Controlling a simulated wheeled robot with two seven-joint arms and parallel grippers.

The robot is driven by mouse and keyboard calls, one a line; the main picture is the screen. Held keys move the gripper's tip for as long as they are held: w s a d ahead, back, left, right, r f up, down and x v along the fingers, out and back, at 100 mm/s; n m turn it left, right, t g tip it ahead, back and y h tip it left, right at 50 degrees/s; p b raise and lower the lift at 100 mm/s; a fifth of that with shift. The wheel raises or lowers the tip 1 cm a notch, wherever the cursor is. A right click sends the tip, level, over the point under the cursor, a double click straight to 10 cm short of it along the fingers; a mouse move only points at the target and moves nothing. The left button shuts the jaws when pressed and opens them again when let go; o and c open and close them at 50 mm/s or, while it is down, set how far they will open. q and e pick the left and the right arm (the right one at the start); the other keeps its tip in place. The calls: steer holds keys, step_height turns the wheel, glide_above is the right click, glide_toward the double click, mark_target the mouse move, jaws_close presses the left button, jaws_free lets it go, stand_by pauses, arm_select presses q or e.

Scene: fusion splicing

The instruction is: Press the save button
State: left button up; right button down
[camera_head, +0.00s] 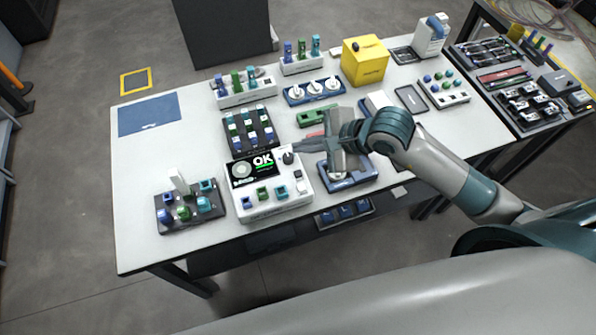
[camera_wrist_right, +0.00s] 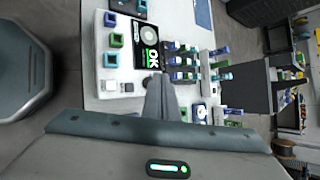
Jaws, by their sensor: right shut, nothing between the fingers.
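The white splicer (camera_head: 268,204) stands at the front of the table, its dark screen (camera_head: 251,168) showing a green and white "OK". No label tells me which one is the save button. My right gripper (camera_head: 297,148) is shut and empty, its fingertips just above the knob in the head view; I cannot tell if they touch. In the right wrist view the shut fingers (camera_wrist_right: 157,82) point at the splicer's edge beside the screen (camera_wrist_right: 147,40). My left gripper is not seen.
A dark tray (camera_head: 162,222) with blue and green parts sits left of the splicer. A dark rack (camera_head: 234,125) stands behind it and a blue holder (camera_head: 366,183) to its right. A yellow box (camera_head: 366,67) stands at the back.

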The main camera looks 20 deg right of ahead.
steer(key=b, duration=0.5)
glide_above(302, 175)
step_height(302, 175, down, 8)
steer(key=shift+r, duration=0.2)
steer(key=shift+f+b, duration=0.6)
steer(key=shift+f, duration=0.1)
stand_by(1.3)
steer(key=shift+f+b, duration=0.3)
steer(key=shift+b, duration=0.25)
steer(key=shift+f+b, duration=0.45)
steer(key=shift+b, duration=0.05)
stand_by(0.8)
steer(key=shift+r, duration=0.2)
steer(key=shift+r+p, duration=0.5)
steer(key=shift+r, duration=0.2)
steer(key=shift+r+p, duration=1.45)
steer(key=shift+r, duration=1.05)
